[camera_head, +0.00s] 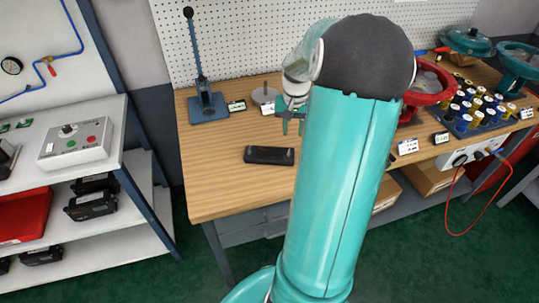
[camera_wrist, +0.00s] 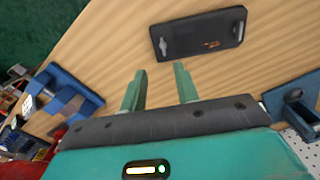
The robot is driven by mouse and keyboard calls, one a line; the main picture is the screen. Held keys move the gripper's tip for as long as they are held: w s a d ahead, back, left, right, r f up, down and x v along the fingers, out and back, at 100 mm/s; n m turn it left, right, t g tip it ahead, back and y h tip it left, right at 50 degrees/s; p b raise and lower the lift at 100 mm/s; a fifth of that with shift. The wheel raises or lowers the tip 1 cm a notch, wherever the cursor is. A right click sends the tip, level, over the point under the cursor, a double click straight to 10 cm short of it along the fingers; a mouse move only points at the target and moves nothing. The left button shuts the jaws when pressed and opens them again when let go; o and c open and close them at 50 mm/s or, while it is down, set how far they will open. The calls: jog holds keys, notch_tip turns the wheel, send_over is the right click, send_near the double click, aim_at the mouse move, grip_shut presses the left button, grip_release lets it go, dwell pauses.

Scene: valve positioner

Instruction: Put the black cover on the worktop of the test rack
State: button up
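The black cover (camera_head: 269,155) lies flat on the wooden bench, left of my raised arm. In the wrist view the black cover (camera_wrist: 200,33) lies just beyond my fingertips, with nothing between them. My gripper (camera_wrist: 161,72) is open and empty, with its two green fingers apart. In the head view my gripper (camera_head: 288,122) shows partly beside my arm, above the bench behind the cover. The test rack stands at the left; its white worktop (camera_head: 27,168) carries a grey control box (camera_head: 76,143) with buttons and a knob.
A blue lever press (camera_head: 207,105) and a round grey disc (camera_head: 265,94) stand at the back of the wooden bench (camera_head: 220,180). A red valve part (camera_head: 428,88) and several spools are to the right. A gap separates bench and rack. Lower rack shelves hold black cases (camera_head: 90,205).

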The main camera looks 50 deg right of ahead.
aim_at(289, 151)
jog(key=f, duration=0.8)
jog(key=shift+w+a+f, duration=0.15)
jog(key=shift+a+f, duration=0.15)
jog(key=shift+f, duration=0.1)
grip_shut()
